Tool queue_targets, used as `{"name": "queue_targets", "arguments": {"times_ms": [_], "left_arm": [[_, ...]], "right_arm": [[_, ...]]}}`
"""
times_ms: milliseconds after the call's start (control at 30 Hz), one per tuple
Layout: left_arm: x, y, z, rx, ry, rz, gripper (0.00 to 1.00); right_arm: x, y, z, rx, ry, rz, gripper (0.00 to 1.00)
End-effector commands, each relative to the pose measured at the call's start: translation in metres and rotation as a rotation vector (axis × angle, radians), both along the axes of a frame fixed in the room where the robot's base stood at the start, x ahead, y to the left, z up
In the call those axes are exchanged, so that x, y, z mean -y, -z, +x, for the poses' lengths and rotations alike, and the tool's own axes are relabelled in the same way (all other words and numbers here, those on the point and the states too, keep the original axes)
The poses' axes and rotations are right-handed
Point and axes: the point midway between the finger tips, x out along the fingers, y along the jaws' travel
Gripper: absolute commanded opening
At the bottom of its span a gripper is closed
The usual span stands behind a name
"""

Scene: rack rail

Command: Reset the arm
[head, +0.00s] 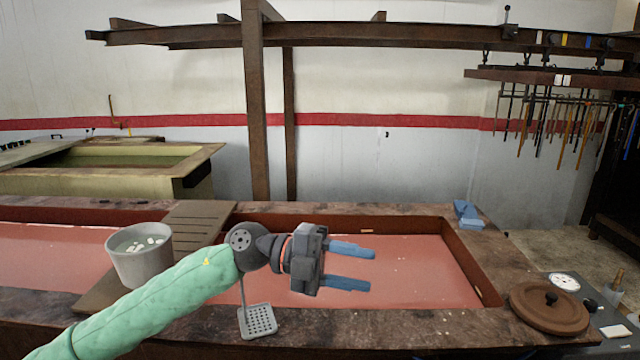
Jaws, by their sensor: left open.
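My left arm comes in from the lower left in a green sleeve. My left gripper (368,269) is over the reddish basin (430,275), with its two blue fingers pointing right. The fingers are apart with nothing between them, so it is open and empty. My right gripper is not in view.
A grey bucket (140,264) with pale pieces stands left of my arm, by a slatted board (200,222). A perforated skimmer (258,321) is below my wrist. A blue object (467,214) lies on the far right rim; a brown lid (548,310) is at the right. Rusty posts (256,120) stand behind.

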Motion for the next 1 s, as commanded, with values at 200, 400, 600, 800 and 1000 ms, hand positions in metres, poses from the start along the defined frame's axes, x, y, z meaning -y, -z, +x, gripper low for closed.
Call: {"name": "queue_targets", "arguments": {"times_ms": [200, 400, 600, 800, 1000], "left_arm": [[0.007, -0.012, 0.001, -0.116, -0.102, -0.244, 0.42], [0.0, -0.019, 0.012, -0.229, -0.234, -0.438, 0.42], [-0.018, -0.014, 0.029, -0.356, -0.397, -0.598, 0.42], [-0.044, 0.005, 0.049, -0.495, -0.587, -0.72, 0.42], [-0.075, 0.039, 0.066, -0.642, -0.796, -0.799, 0.42]], "right_arm": [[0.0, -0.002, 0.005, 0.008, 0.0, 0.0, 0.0], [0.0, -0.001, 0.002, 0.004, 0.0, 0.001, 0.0], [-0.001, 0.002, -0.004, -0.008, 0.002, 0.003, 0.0], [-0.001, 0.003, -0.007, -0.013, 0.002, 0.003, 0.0], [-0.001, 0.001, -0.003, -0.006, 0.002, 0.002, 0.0]]}}
